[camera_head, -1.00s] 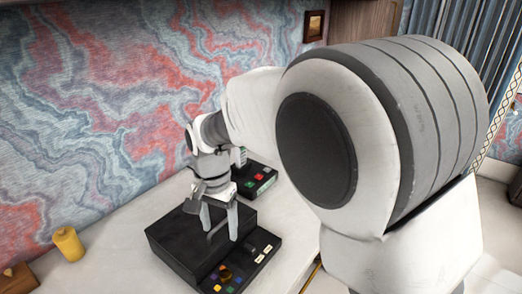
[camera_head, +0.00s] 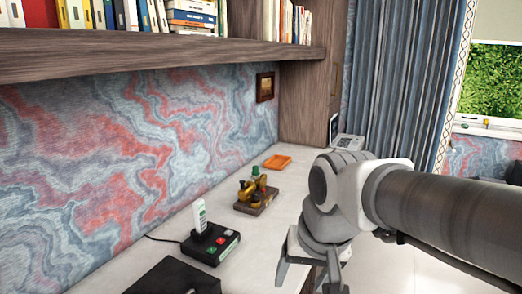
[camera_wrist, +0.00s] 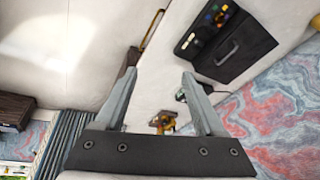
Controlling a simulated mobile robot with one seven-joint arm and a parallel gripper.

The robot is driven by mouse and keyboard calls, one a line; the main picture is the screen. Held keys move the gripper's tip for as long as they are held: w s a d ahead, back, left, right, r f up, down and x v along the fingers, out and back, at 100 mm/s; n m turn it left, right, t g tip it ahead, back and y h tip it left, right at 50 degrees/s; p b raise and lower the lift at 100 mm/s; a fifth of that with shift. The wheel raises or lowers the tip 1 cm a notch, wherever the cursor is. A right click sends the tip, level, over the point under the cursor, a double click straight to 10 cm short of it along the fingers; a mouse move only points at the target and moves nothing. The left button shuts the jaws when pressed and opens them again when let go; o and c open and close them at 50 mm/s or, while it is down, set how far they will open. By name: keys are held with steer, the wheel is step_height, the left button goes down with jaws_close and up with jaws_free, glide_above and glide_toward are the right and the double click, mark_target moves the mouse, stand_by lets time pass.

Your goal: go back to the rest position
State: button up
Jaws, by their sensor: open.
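My gripper (camera_head: 312,272) is in the lower middle right of the head view, pointing down at the front edge of the desk (camera_head: 262,240). Its two fingers are apart with nothing between them. The wrist view also shows the open gripper (camera_wrist: 160,66), with both grey fingers spread. The black case (camera_head: 172,279) shows only in part at the bottom of the head view, left of my gripper and apart from it. In the wrist view, the black case (camera_wrist: 240,52) lies upper right with its handle and coloured buttons.
A wooden shelf (camera_head: 150,58) hangs above. Blue curtains (camera_head: 397,80) hang behind my arm.

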steer(key=s+d+t+h, duration=0.1)
steer(key=s+d+t, duration=0.1)
steer(key=s+d, duration=0.5)
steer(key=shift+s+d+r+n+p, duration=0.2)
steer(key=shift+r+n+p, duration=0.1)
steer(key=shift+n+p, duration=0.1)
steer(key=shift+w+a, duration=0.1)
steer(key=shift+a, duration=0.05)
stand_by(1.2)
